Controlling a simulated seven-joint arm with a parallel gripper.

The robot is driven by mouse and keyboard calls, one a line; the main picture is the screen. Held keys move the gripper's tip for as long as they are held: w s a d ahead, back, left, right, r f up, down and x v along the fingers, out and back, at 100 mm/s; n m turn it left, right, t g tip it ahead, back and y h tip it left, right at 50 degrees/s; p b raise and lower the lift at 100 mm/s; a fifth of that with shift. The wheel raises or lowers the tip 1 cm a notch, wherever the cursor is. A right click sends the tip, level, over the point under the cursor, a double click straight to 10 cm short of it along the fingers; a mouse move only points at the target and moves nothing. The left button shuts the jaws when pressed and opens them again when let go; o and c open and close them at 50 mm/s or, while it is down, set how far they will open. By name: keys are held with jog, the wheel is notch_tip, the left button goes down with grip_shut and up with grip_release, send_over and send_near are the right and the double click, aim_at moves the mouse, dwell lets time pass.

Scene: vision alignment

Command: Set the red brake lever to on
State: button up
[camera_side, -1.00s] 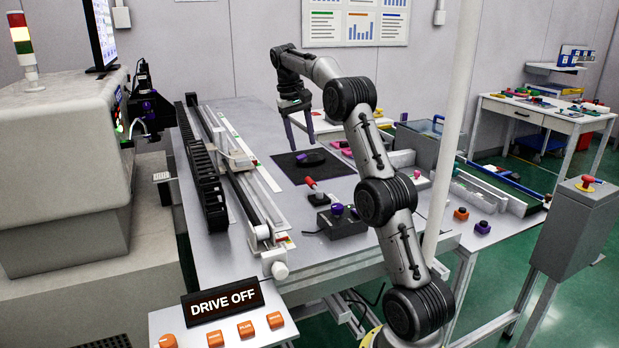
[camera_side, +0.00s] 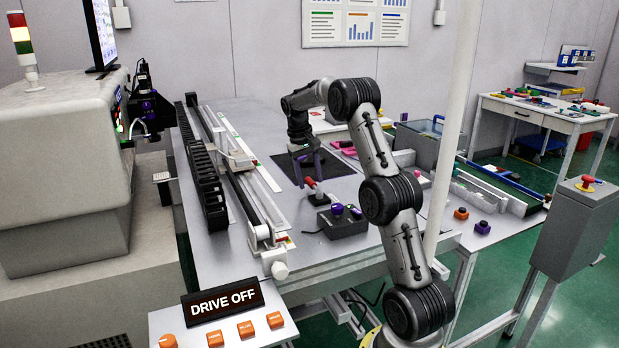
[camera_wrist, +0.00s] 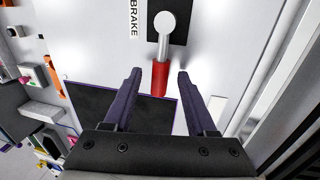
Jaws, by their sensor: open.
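The red brake lever (camera_wrist: 160,80) has a red grip on a metal rod. The rod runs to a round silver pivot (camera_wrist: 165,22) on a black plate beside a BRAKE label (camera_wrist: 134,18). In the side view the red grip (camera_side: 309,182) slants up to the left from its small dark base (camera_side: 319,199). My gripper (camera_wrist: 157,72) is open, with one dark purple finger on each side of the grip's end. No contact shows. My gripper (camera_side: 308,181) is also at the lever in the side view. I cannot read any on or off mark.
A black control box (camera_side: 342,226) with purple knobs stands just in front of the lever. A black mat (camera_side: 335,163) lies behind it. A long rail (camera_side: 240,190) runs along the left. A sign (camera_side: 224,300) reads DRIVE OFF.

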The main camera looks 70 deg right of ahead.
grip_shut()
dwell(1.4)
